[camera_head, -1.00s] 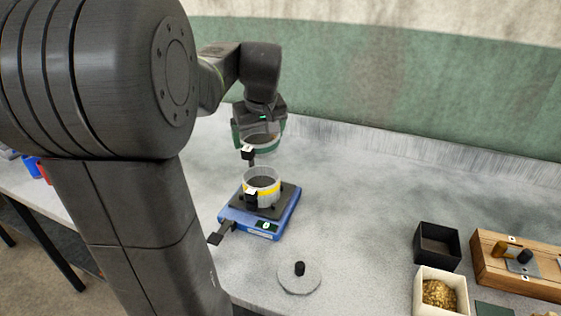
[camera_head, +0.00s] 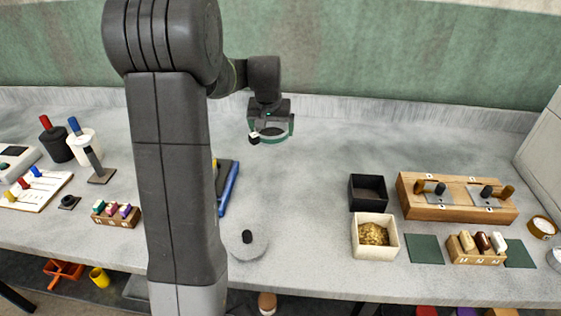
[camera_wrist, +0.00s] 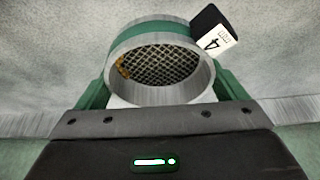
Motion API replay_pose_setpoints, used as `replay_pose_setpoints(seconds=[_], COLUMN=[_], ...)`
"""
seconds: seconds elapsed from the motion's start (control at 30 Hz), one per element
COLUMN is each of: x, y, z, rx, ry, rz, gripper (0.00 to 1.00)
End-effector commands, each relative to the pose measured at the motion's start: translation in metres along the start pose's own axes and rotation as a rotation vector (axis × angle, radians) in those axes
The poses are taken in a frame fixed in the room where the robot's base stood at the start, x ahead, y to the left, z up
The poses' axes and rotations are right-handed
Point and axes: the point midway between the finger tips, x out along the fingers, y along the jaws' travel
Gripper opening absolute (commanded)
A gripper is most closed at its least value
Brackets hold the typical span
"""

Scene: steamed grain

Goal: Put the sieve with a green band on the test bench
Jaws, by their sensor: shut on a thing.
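My gripper (camera_head: 271,121) is shut on the green-banded sieve (camera_head: 270,138) and holds it above the pale bench top. In the wrist view the sieve (camera_wrist: 158,62) is a metal ring with a green band and a mesh floor, gripped between green fingers. A few brown-yellow bits cling at the left inside edge of the mesh. A black tab with a white label reading 4 sticks out at its upper right. The test bench (camera_head: 330,140) is the long grey-white worktop; its part below the sieve is bare.
A blue device (camera_head: 229,190) is mostly hidden behind my arm. A round lid with a black knob (camera_head: 246,243) lies near the front edge. A black box (camera_head: 368,192), a grain box (camera_head: 375,238) and a wooden block (camera_head: 456,198) stand to the right. The middle back is clear.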

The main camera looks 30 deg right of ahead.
Motion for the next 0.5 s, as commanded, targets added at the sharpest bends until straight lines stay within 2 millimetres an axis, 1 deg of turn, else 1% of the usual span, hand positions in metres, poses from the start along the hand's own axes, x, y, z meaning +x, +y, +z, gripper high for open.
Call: replay_pose_setpoints(seconds=[0.1,0.2,0.3,0.43,0.5], x=[0.022,0.039,0.051,0.059,0.066], y=[0.001,0.001,0.001,0.001,0.001], z=[0.008,0.013,0.018,0.020,0.023], rx=[0.004,0.004,0.003,0.003,0.002], ry=[-0.006,-0.005,-0.003,-0.002,-0.004], rz=[0.001,0.001,0.001,0.001,0.001], gripper=[0.62,0.62,0.62,0.62,0.62])
